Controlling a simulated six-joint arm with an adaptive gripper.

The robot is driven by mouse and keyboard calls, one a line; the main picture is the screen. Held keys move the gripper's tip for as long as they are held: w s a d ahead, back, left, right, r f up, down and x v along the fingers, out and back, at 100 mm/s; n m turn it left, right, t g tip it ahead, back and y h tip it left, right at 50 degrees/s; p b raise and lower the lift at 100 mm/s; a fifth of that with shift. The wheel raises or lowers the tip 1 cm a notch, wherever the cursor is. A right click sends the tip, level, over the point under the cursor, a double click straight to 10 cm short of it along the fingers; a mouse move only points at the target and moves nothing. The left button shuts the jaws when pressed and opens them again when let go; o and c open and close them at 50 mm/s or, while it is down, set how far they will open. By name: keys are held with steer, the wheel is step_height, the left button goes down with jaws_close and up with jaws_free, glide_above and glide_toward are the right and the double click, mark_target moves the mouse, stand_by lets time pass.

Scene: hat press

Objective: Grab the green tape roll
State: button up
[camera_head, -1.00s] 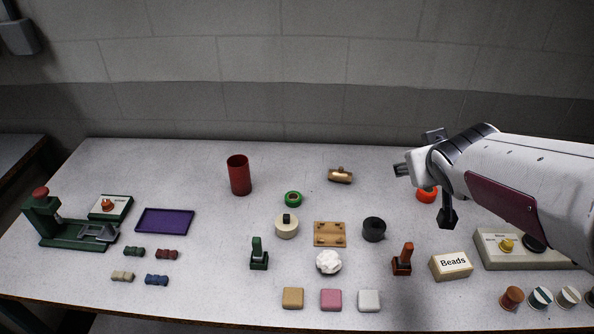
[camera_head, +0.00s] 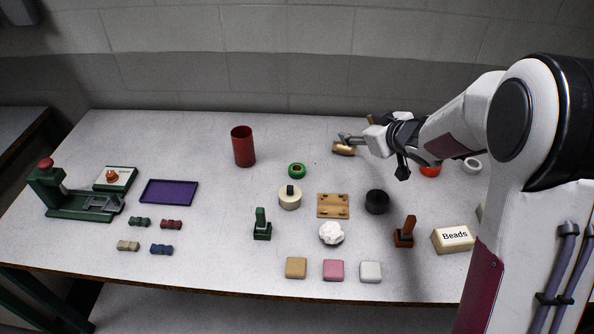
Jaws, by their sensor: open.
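The green tape roll (camera_head: 297,170) lies flat on the table, behind a cream roll with a dark top (camera_head: 290,197) and right of the red cylinder. My gripper (camera_head: 345,138) is open, to the right of and behind the green roll in the picture, apart from it. Its fingers are over or beside a small copper-brown object (camera_head: 343,149); I cannot tell whether they touch it.
A red cup (camera_head: 243,146) stands left of the green roll. The table between cup and green roll is clear.

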steer(key=a+f+n+g+y, duration=0.2)
steer(key=a+f+y, duration=0.1)
steer(key=a+f, duration=0.3)
steer(key=n+g+y, duration=0.1)
steer(key=g+y, duration=0.1)
glide_toward(298, 169)
steer(key=shift+w+a+f, duration=0.3)
steer(key=shift+w+f, duration=0.05)
steer(key=shift+x, duration=1.25)
steer(key=shift+a, duration=0.1)
steer(key=shift+x, duration=2.55)
steer(key=c, duration=1)
